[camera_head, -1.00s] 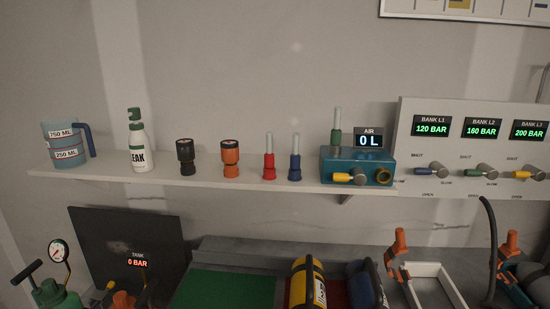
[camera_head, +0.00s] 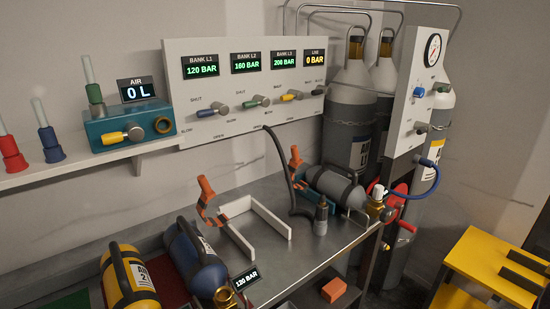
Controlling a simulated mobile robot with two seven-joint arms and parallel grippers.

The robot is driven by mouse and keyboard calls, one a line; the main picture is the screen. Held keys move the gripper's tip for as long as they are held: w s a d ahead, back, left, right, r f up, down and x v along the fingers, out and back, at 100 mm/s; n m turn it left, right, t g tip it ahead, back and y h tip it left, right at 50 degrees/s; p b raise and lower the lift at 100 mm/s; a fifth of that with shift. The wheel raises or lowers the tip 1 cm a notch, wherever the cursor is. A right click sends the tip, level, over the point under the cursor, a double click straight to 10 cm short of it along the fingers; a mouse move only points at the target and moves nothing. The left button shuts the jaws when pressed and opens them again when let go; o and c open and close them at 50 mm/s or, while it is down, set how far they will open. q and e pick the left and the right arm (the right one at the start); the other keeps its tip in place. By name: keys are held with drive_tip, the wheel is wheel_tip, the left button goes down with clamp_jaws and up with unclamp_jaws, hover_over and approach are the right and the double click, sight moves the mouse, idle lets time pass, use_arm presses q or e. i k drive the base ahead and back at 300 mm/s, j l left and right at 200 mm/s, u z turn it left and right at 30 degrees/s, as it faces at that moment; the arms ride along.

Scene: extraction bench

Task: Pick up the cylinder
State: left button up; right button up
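Several cylinders are in the head view. A yellow cylinder (camera_head: 146,278) with a black handle lies at the lower left, cut off by the lower edge. A blue cylinder (camera_head: 207,272) lies beside it, with a brass valve and a 120 BAR tag at its near end. A grey cylinder (camera_head: 330,182) lies farther back on the steel bench (camera_head: 285,259), with a brass valve (camera_head: 376,208) at its right end. Tall grey cylinders (camera_head: 350,110) stand upright behind the bench. Neither of my grippers is in view.
A white panel (camera_head: 215,93) shows bank pressures, and a black hose (camera_head: 279,155) hangs to the bench. An empty white cradle (camera_head: 268,216) with an orange-handled clamp (camera_head: 207,198) sits mid-bench. A yellow step (camera_head: 484,255) stands at the right. An orange block (camera_head: 333,290) lies lower down.

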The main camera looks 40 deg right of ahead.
sight(348, 194)
drive_tip(key=z, duration=1.3)
